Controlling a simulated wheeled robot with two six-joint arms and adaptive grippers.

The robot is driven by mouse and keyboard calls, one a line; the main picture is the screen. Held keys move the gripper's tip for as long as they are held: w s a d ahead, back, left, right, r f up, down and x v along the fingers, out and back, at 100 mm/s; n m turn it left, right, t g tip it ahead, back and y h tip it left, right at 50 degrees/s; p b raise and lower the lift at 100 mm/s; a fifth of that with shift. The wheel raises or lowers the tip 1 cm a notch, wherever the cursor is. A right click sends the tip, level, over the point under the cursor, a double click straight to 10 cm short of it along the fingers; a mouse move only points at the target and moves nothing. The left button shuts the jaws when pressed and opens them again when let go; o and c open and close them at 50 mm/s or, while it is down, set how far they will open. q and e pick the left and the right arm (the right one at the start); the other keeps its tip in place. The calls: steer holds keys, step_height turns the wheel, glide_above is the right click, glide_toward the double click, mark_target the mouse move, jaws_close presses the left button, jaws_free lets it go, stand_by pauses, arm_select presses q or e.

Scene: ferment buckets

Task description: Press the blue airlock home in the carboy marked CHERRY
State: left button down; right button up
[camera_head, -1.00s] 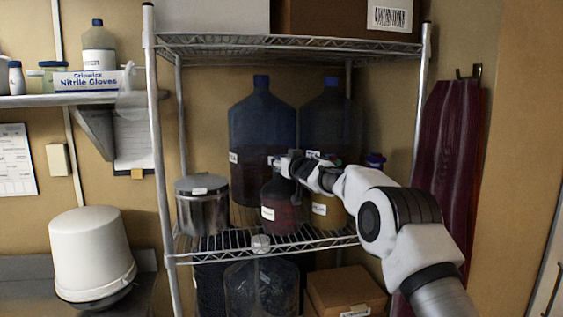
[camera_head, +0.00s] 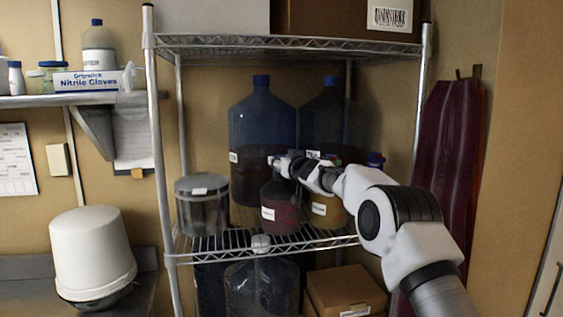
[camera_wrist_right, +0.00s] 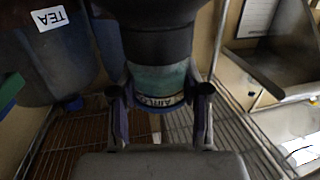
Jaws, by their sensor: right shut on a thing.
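A small carboy with dark red contents (camera_head: 281,206) stands on the middle wire shelf; its white label is too small to read. My right gripper (camera_head: 275,161) is over its top, with the arm reaching in from the right. In the right wrist view, my right gripper (camera_wrist_right: 159,112) is shut on the airlock (camera_wrist_right: 157,82), a teal, clear-looking body with a blue lettered rim between the fingers. The head view hides the airlock's lower end, so I cannot tell how deep it sits. My left gripper is not in view.
A yellowish small carboy (camera_head: 328,209) stands right of the red one, partly behind my arm. Two big blue carboys (camera_head: 262,125) (camera_head: 325,115) stand behind. A steel pot (camera_head: 203,207) is at the left. The upper shelf (camera_head: 290,44) and front posts bound the space.

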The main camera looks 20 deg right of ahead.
steer(key=o, duration=1.3)
steer(key=shift+f, duration=0.15)
steer(key=shift+w, duration=0.1)
